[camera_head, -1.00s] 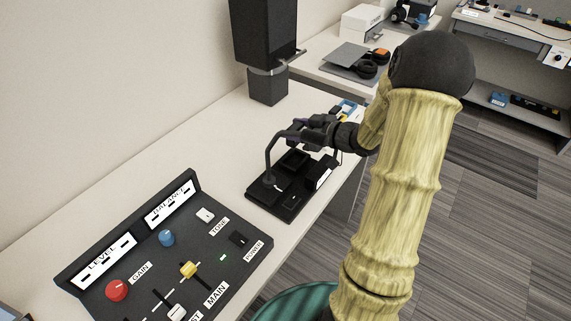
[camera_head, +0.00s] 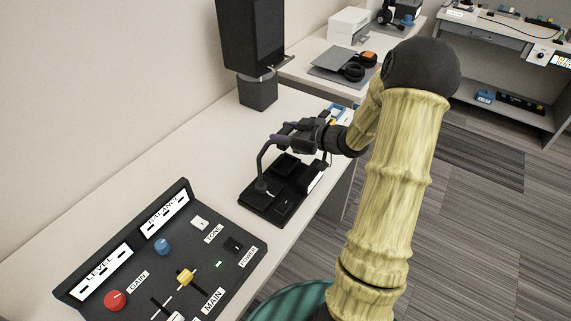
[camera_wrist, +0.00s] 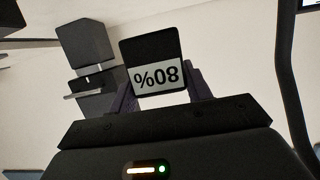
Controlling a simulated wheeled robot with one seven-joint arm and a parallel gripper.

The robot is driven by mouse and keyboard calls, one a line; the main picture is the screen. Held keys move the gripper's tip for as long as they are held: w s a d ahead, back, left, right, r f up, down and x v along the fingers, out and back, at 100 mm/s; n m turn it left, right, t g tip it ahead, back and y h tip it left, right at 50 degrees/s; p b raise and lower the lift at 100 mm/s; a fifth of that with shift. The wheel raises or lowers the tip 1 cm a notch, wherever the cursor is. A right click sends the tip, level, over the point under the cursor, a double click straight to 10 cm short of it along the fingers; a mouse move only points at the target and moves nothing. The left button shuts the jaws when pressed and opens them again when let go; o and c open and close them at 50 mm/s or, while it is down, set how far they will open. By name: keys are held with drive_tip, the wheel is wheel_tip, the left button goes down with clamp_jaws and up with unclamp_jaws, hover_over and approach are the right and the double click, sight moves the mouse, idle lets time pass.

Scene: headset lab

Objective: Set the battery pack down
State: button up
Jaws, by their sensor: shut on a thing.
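The battery pack (camera_wrist: 152,50) is a small dark block with a white label reading 80%, upside down in the wrist view. My gripper (camera_wrist: 162,88) is shut on it, with a purple-grey finger at each side. In the head view my gripper (camera_head: 290,132) is over the far part of a black dock (camera_head: 268,208) on the bench. The dock has recessed bays and a bent black arm (camera_head: 263,160) rising from its left side. The pack is not clear in the head view, and I cannot tell its height above the dock.
A control panel (camera_head: 205,262) with knobs and sliders lies on the near bench (camera_head: 135,160). A tall dark speaker-like box (camera_head: 252,40) stands behind the dock, and it also shows in the wrist view (camera_wrist: 84,42). Small coloured items (camera_head: 338,110) lie just beyond my gripper.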

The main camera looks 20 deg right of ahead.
sight(285, 147)
wheel_tip(285, 147, down, 6)
drive_tip(key=shift+r+b, duration=0.1)
drive_tip(key=shift+b, duration=0.3)
drive_tip(key=shift+f, duration=1.85)
drive_tip(key=shift+f+b, duration=0.15)
drive_tip(key=shift+b, duration=0.2)
drive_tip(key=o, duration=1)
drive_tip(key=shift+o, duration=0.2)
drive_tip(key=shift+s+d+r, duration=0.1)
drive_tip(key=shift+r, duration=0.1)
drive_tip(key=v, duration=1.1)
drive_tip(key=shift+s+d+p, duration=0.2)
drive_tip(key=shift+s+p, duration=0.1)
drive_tip(key=shift+p, duration=0.15)
